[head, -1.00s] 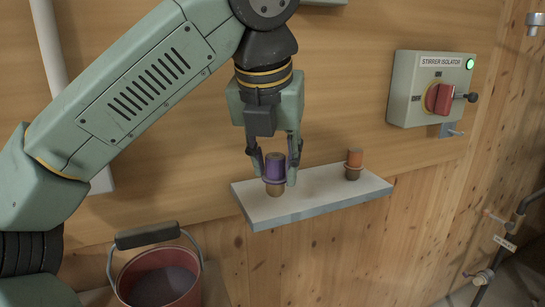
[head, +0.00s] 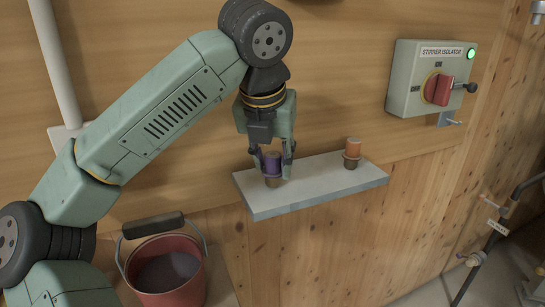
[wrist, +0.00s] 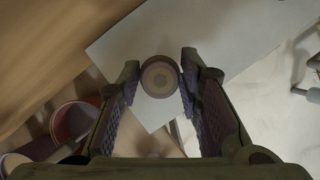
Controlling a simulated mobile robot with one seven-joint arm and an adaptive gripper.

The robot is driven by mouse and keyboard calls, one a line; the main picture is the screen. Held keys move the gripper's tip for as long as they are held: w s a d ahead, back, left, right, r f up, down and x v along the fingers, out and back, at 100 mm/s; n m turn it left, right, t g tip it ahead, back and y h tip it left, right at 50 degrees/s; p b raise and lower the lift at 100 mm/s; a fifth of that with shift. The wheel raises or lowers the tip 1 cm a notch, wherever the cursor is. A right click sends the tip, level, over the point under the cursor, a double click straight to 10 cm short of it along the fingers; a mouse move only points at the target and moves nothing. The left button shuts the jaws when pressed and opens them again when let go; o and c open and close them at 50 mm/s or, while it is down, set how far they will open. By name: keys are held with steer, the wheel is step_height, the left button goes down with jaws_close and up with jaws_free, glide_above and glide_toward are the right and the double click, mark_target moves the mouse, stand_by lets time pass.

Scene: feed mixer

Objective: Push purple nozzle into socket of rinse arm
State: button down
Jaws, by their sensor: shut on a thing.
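The purple nozzle (head: 272,161) is upright at the left part of a pale wall shelf, with a brown lower end. My gripper (head: 272,168) points down and is shut on it, one finger on each side. I cannot tell whether its lower end touches the shelf. In the wrist view the nozzle (wrist: 159,76) shows end-on as a dark ring with a tan centre, between the fingers of my gripper (wrist: 160,72). A dark pipe (head: 493,240) with a pale tag is at the right edge; I cannot tell whether it is the rinse arm. No socket is clearly seen.
A red bucket (head: 168,272) stands below left. A stirrer isolator box (head: 425,85) with a red knob is on the wooden wall. The shelf between the nozzles is clear.

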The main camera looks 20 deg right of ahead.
steer(key=shift+f, duration=0.25)
steer(key=c, duration=1.1)
jaws_free()
steer(key=shift+r, duration=0.2)
steer(key=v, duration=0.3)
steer(key=b+v, duration=0.1)
steer(key=v, duration=0.3)
steer(key=b+v, duration=0.1)
steer(key=v, duration=0.2)
steer(key=shift+d+r, duration=0.2)
steer(key=shift+r, duration=0.2)
